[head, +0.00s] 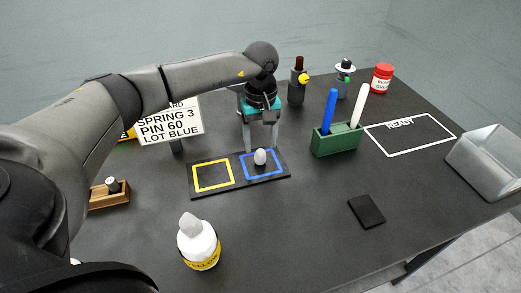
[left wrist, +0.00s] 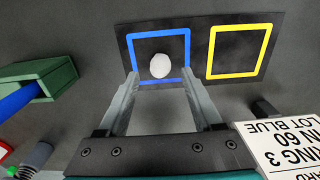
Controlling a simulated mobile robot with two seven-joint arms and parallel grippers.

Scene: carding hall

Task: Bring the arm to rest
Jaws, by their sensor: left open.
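My left arm reaches in from the left in the head view. Its gripper (head: 261,145) points down over a dark board (head: 238,178) with a yellow square outline (head: 214,176) and a blue square outline (head: 278,173). My right gripper is not in view.
A sign (head: 170,122) stands behind my arm. A green holder (head: 337,140) with blue and white sticks is right of the gripper. A white bottle (head: 198,241), a black pad (head: 367,211), a wooden block (head: 110,197), a red jar (head: 382,78) and a clear bin (head: 485,160) are around.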

